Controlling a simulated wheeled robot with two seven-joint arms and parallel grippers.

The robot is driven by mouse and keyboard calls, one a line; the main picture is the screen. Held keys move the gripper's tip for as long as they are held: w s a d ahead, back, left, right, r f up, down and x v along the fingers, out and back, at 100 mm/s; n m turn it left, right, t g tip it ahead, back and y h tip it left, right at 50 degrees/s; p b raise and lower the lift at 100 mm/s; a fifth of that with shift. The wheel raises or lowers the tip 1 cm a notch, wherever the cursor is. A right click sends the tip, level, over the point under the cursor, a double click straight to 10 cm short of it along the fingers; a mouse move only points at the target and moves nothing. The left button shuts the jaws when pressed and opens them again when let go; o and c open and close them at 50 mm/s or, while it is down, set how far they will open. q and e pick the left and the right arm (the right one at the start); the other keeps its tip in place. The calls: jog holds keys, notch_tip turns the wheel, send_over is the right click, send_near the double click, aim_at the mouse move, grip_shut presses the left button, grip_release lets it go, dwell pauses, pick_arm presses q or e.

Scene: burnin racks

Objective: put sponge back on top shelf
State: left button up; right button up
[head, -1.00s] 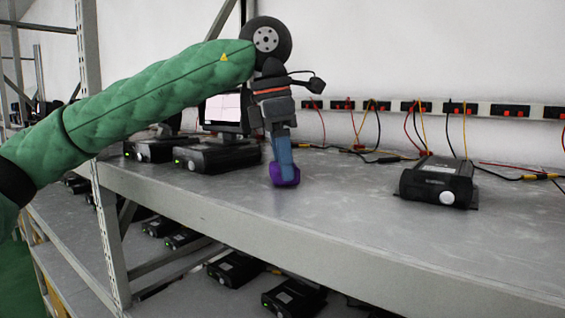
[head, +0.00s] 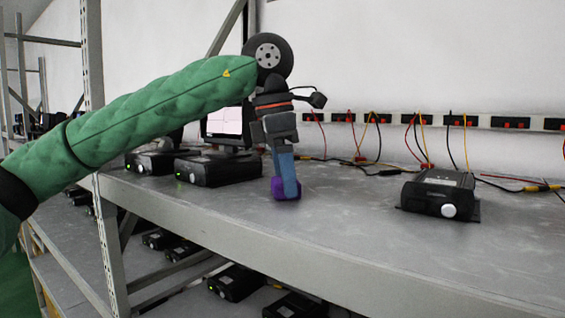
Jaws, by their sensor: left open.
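A small purple sponge (head: 286,190) rests on the grey top shelf (head: 340,235), a little back from its front edge. My left gripper (head: 287,184) points down over the sponge, its blue fingers at the sponge's upper part. The fingers are open, and the sponge sits at their tips; whether they touch it I cannot tell. My right gripper is not in view.
A black power unit (head: 440,194) stands to the right on the shelf. More units (head: 218,169) and a small monitor (head: 224,122) stand to the left. Cables and a socket strip (head: 470,121) run along the back. The shelf between is clear.

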aim_at(280, 179)
pick_arm(q)
jog(key=shift+r, duration=0.15)
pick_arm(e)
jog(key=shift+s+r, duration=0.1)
pick_arm(q)
jog(key=shift+r+b, duration=0.3)
jog(key=shift+r, duration=0.05)
jog(key=r, duration=0.1)
jog(key=r+b, duration=0.2)
jog(key=shift+a+r, duration=0.15)
jog(key=shift+a, duration=0.15)
notch_tip(280, 179, up, 8)
jog(key=a+b, duration=0.1)
jog(key=b, duration=0.1)
jog(key=shift+s+b, duration=0.2)
jog(key=shift+b, duration=0.1)
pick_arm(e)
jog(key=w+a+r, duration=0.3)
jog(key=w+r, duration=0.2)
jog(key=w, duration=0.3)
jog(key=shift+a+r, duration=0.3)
